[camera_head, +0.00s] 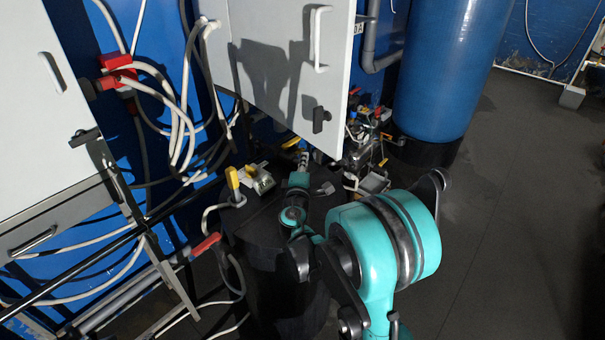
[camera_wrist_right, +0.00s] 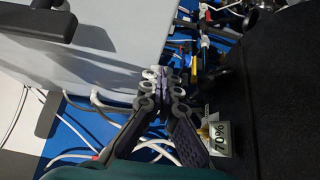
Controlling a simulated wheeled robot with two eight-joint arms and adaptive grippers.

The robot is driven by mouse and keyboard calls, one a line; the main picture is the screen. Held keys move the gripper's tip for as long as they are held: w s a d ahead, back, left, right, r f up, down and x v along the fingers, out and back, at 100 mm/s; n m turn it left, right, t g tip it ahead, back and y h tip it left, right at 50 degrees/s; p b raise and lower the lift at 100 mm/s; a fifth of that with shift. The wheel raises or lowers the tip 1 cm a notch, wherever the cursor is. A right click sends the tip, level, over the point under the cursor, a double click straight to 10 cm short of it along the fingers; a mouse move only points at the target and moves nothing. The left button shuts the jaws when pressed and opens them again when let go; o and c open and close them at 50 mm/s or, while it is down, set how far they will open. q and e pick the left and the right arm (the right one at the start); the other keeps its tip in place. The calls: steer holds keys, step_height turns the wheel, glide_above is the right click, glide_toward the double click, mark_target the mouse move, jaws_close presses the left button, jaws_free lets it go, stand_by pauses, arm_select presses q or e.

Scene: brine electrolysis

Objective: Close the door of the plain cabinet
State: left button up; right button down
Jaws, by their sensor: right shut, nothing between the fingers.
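A pale grey cabinet door (camera_head: 278,62) hangs in the upper middle of the head view. It has a white vertical handle (camera_head: 320,38) and a dark latch (camera_head: 321,119); I cannot tell how far it stands ajar. In the wrist view the pale panel (camera_wrist_right: 115,50) fills the upper left, with a dark latch (camera_wrist_right: 38,22). My right gripper (camera_head: 302,160) is shut and empty, below the door's lower edge in the head view. In the wrist view its fingertips (camera_wrist_right: 163,84) overlap the panel's edge; contact is unclear. My left gripper is out of view.
Another white cabinet (camera_head: 40,110) with a handle stands at left. A black drum (camera_head: 270,245) with small items on top lies under my right arm. Loose cables and hoses hang between the cabinets. A blue tank (camera_head: 435,70) stands at right; the floor (camera_head: 510,210) there is clear.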

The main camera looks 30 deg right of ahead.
mark_target(316, 147)
steer(key=shift+w+d+b, duration=0.2)
steer(key=shift+w+d, duration=0.1)
steer(key=shift+d, duration=0.75)
steer(key=shift+w+d+b, duration=0.15)
steer(key=shift+w+d, duration=0.1)
steer(key=shift+d, duration=0.75)
